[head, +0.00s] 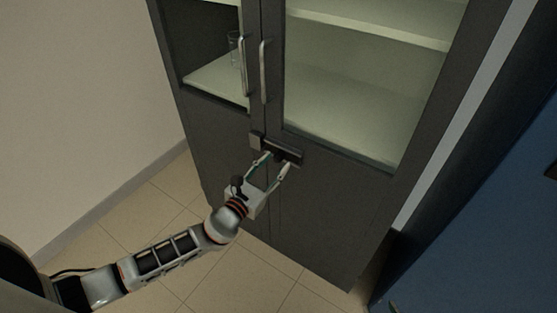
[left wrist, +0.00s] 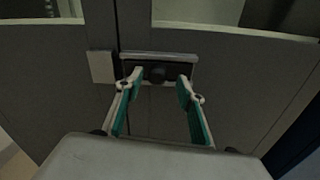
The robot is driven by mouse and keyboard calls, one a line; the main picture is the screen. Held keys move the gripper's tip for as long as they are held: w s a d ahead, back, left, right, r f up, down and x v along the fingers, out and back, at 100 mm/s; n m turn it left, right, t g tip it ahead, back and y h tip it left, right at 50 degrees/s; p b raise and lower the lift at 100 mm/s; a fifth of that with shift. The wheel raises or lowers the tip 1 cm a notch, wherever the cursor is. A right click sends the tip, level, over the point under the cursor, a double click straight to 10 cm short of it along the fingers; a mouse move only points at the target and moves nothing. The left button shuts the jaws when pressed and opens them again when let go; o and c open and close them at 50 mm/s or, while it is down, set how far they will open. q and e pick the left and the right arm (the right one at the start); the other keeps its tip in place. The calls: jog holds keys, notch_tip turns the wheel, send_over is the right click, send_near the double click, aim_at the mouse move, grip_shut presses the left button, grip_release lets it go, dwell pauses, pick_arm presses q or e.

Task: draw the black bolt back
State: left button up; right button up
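The black bolt is mounted low across the seam of the grey cabinet's two doors (head: 320,185). Its dark plate (head: 287,150) and a lighter keeper block (head: 256,140) to its left show in the head view. My left gripper (head: 274,162) is open in front of the bolt. My right gripper is not in view.
Two vertical door handles (head: 263,72) stand above the bolt. Glass panes show shelves, with a glass vessel (head: 233,45) behind the left door. A white wall (head: 70,100) is at left, a blue panel (head: 490,200) at right. The tiled floor (head: 190,265) is clear.

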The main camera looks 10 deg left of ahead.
pick_arm(q)
jog(key=v, duration=0.9)
jog(key=shift+d, duration=0.1)
jog(key=s+f+m+g+y, duration=0.1)
jog(key=s+f+m, duration=0.4)
jog(key=m, duration=0.6)
jog(key=s+a+f+m+g+y, duration=0.1)
jog(key=s+f+m+g, duration=0.2)
jog(key=m, duration=0.9)
jog(key=s+f+m+g+y, duration=0.1)
jog(key=s+f+m+g, duration=0.1)
jog(key=s+f+m, duration=0.7)
jog(key=s+m, duration=0.2)
jog(key=s, duration=0.1)
jog(key=shift+s+a+f+m+g, duration=0.2)
jog(key=shift+a+m+g, duration=0.1)
jog(key=shift+a+m, duration=0.1)
